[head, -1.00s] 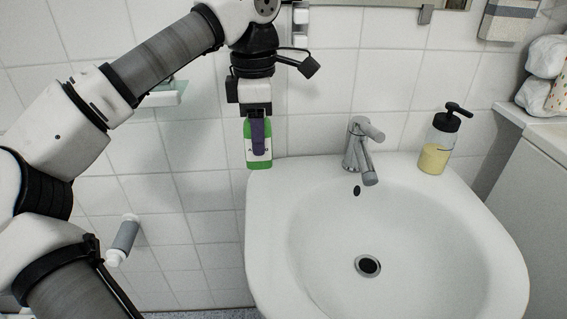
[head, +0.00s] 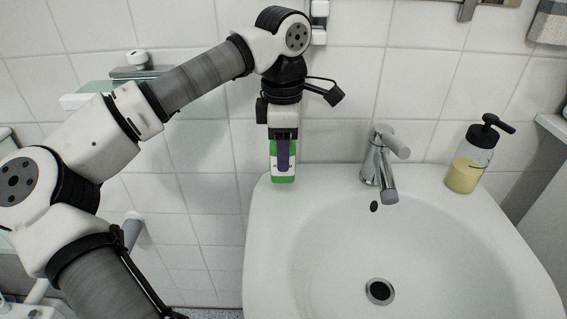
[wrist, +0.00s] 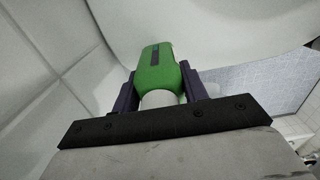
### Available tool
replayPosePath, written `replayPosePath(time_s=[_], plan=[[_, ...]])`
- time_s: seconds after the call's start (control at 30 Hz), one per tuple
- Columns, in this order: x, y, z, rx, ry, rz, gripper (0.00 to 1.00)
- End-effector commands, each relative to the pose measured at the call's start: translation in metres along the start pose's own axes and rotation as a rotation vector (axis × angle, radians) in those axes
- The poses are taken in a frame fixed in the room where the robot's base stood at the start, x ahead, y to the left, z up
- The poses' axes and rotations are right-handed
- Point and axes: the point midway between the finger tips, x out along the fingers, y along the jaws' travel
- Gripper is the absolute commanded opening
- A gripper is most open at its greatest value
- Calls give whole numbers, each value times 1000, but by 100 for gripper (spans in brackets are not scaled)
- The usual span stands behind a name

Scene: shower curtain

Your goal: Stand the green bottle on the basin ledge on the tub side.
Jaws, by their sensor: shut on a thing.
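The green bottle (head: 283,176) has a white label and hangs upright in my gripper (head: 283,158) in the head view. My gripper points down and is shut on it, one purple finger across its front. The bottle is at the back left corner of the white basin (head: 262,225). Its base is at about the height of the basin ledge; I cannot tell whether it touches. In the wrist view the green bottle (wrist: 158,72) sits between the two purple fingers of my gripper (wrist: 160,88), its pale part nearest the camera.
A chrome tap (head: 380,165) stands at the back middle of the basin. A soap dispenser (head: 470,165) with yellow liquid and a black pump stands on the ledge to the right. The ledge between bottle and tap is clear. A tiled wall (head: 340,75) is close behind.

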Motion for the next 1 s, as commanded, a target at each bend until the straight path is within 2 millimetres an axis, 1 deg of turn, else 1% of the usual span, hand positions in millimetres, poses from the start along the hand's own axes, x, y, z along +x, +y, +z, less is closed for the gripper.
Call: replayPosePath(time_s=[0.23, 0.47, 0.63, 0.67, 0.8, 1.0], plan=[[32, 0, 0, 0, 0, -1, 20], [34, 0, 0, 0, 0, 1, 20], [39, 0, 0, 0, 0, 0, 20], [38, 0, 0, 0, 0, 0, 46], [38, 0, 0, 0, 0, 0, 64], [37, 0, 0, 0, 0, 0, 65]])
